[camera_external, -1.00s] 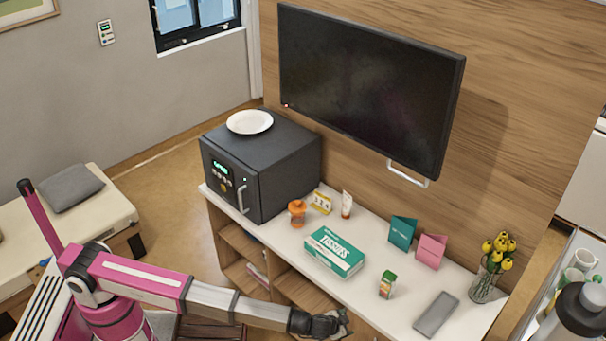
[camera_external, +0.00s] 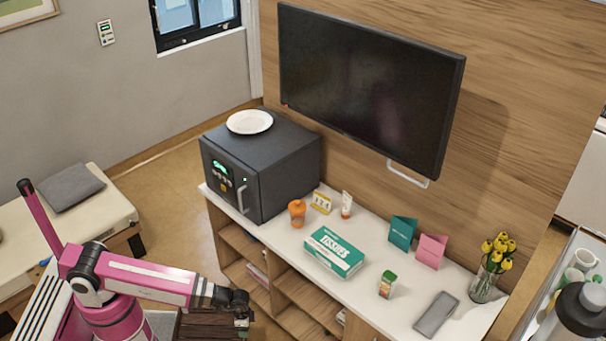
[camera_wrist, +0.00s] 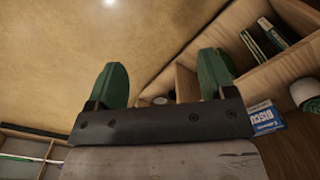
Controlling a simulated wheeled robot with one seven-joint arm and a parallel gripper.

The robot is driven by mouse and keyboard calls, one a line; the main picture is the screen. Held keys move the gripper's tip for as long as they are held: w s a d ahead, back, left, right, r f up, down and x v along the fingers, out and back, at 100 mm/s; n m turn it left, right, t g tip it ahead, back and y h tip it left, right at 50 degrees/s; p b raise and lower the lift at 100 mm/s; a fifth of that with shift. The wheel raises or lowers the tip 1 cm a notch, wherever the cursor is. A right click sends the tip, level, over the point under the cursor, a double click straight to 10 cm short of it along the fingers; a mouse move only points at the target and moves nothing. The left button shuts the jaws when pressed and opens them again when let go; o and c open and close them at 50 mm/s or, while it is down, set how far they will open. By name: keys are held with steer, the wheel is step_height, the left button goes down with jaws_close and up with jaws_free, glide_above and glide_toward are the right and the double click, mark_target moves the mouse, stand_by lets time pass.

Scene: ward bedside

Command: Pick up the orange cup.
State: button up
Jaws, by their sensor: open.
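The orange cup (camera_external: 297,214) stands upright on the white counter (camera_external: 262,229), just right of the black microwave and behind the tissue box. In the external view the end of my arm, with my gripper (camera_external: 241,318), is low in front of the cabinet, below the counter top and clearly apart from the cup. In the wrist view my gripper (camera_wrist: 163,68) shows two green fingers spread wide with nothing between them. The cup is not in the wrist view.
The black microwave (camera_external: 262,160) carries a white plate (camera_external: 249,122). A tissue box (camera_external: 334,252), a yellow card (camera_external: 322,202) and a small tube (camera_external: 346,205) are near the cup. Cards, a green-lidded jar (camera_external: 387,284), a grey tray (camera_external: 436,315) and a flower vase (camera_external: 486,282) stand farther right.

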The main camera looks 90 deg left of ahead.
steer(key=shift+o, duration=0.4)
steer(key=o, duration=0.4)
steer(key=shift+a, duration=0.1)
